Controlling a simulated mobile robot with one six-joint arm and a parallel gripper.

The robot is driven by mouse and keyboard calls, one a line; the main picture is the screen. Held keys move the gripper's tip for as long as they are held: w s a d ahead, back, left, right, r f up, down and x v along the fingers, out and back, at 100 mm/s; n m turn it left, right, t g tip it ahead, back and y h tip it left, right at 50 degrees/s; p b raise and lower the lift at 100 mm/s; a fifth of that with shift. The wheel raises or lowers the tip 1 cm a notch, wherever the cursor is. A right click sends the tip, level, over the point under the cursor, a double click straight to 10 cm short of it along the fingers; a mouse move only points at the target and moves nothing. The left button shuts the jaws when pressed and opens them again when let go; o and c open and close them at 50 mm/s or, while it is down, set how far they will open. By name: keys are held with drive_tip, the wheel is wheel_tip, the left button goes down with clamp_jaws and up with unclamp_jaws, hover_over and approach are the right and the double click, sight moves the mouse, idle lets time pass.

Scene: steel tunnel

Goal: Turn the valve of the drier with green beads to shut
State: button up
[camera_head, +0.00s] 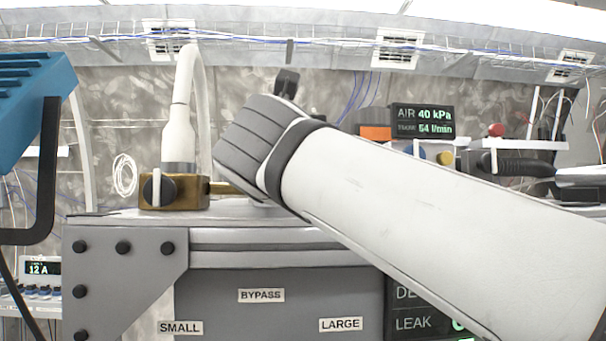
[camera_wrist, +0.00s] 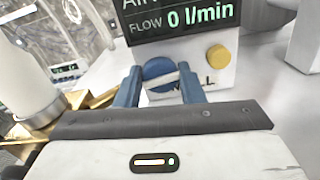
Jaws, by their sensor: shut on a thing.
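In the wrist view, my gripper (camera_wrist: 160,76) has its two blue fingers shut on a round blue knob (camera_wrist: 156,67) with a pale bar across it. The knob sits on a white panel below a display reading FLOW 0 l/min (camera_wrist: 190,18). A label beside it is partly hidden; only its last letters show. In the head view my fingers are hidden behind my wrist and arm. A brass block (camera_head: 194,192) there carries a black knob with an upright white bar (camera_head: 157,188). I cannot make out any green beads or tell which drier the gripped knob serves.
A yellow button (camera_wrist: 218,58) is close right of my fingers. A pale column (camera_wrist: 20,85) and brass pipework (camera_wrist: 92,101) are to the left. In the head view, a white hose (camera_head: 183,100) rises from the brass block, and a display (camera_head: 422,120) reads 40 kPa and 54 l/min.

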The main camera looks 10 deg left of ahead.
drive_tip(key=m+b, duration=0.1)
drive_tip(key=m, duration=0.4)
drive_tip(key=shift+b, duration=0.3)
drive_tip(key=shift+m, duration=0.4)
drive_tip(key=o, duration=1)
drive_tip(key=shift+b+v, duration=1.2)
drive_tip(key=shift+v, duration=2.7)
drive_tip(key=shift+d, duration=0.1)
